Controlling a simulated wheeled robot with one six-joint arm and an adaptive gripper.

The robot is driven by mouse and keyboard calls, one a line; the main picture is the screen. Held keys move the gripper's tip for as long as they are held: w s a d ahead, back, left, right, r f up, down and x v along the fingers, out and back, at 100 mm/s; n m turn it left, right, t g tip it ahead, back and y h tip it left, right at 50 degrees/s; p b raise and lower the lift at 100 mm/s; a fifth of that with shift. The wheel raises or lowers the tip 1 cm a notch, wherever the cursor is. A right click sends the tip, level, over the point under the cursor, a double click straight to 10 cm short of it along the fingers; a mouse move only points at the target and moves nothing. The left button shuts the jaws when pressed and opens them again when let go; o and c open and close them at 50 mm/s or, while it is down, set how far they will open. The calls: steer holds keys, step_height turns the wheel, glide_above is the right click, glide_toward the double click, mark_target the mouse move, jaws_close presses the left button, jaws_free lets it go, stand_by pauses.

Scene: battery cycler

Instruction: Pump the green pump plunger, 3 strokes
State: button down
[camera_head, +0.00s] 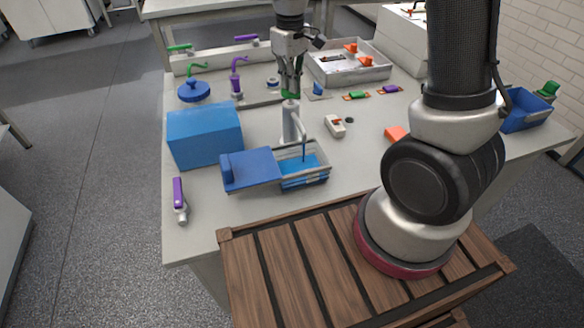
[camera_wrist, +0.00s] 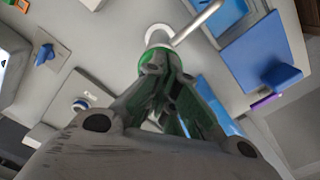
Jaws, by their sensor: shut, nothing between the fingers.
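The green pump plunger (camera_head: 289,95) sits on top of a pale upright pump body (camera_head: 290,128) with a side spout, near the middle of the table. In the wrist view the green plunger (camera_wrist: 160,62) shows right at the fingertips. My gripper (camera_head: 290,88) points down from above, its fingers shut with nothing between them, its tips at the plunger top. In the wrist view my gripper (camera_wrist: 155,75) covers part of the plunger, so I cannot tell whether they press on it. The spout (camera_wrist: 198,22) reaches out toward the blue-filled basin (camera_head: 301,165).
A blue box (camera_head: 205,135) and a blue lid (camera_head: 252,168) stand left of the pump. A purple pump (camera_head: 236,82) and a blue round valve (camera_head: 193,90) stand behind left. A grey tray (camera_head: 378,72) is at the back right. A small white switch (camera_head: 335,126) lies right of the pump.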

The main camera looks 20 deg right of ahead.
steer(key=shift+f, duration=0.65)
steer(key=shift+r, duration=2.45)
step_height(320, 180, up, 6)
